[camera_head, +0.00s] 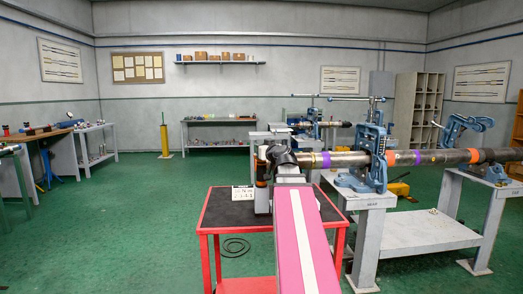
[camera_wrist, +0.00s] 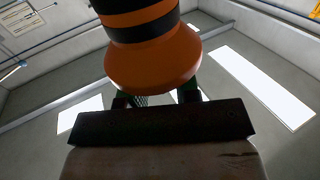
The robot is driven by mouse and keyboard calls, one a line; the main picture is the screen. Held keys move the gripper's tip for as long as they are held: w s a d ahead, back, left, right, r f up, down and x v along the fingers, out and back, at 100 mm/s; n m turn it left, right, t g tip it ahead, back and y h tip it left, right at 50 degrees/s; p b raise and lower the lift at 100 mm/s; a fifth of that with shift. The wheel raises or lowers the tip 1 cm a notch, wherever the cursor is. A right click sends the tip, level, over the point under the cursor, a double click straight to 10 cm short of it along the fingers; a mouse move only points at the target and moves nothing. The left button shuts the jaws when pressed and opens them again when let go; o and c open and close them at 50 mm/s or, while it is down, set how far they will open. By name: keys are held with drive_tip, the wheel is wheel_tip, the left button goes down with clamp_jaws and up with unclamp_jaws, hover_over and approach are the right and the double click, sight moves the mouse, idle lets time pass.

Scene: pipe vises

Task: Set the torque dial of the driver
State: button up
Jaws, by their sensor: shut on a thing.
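In the wrist view the driver (camera_wrist: 150,50), an orange and black banded cylinder with a flared orange end, fills the upper middle. My gripper (camera_wrist: 155,98) is shut on it at the flared end; the dark fingers show at both sides. A dark bar and a pale brownish block lie across the bottom of that view; I cannot tell what they are. In the head view the driver (camera_head: 262,180) shows as a small orange and dark piece above the red cart, partly hidden by my arm. The dial's marks cannot be read.
The red cart (camera_head: 222,222) has a black top with a white marked card (camera_head: 243,193) on it. A long pipe (camera_head: 345,158) with purple and orange bands runs right through a blue vise (camera_head: 374,160) on a grey stand. Green floor is open at the left.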

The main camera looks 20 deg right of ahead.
drive_tip(key=shift+m+h, duration=1)
drive_tip(key=shift+h, duration=0.6)
drive_tip(key=shift+m+h, duration=0.6)
drive_tip(key=shift+h, duration=0.4)
drive_tip(key=o, duration=0.9)
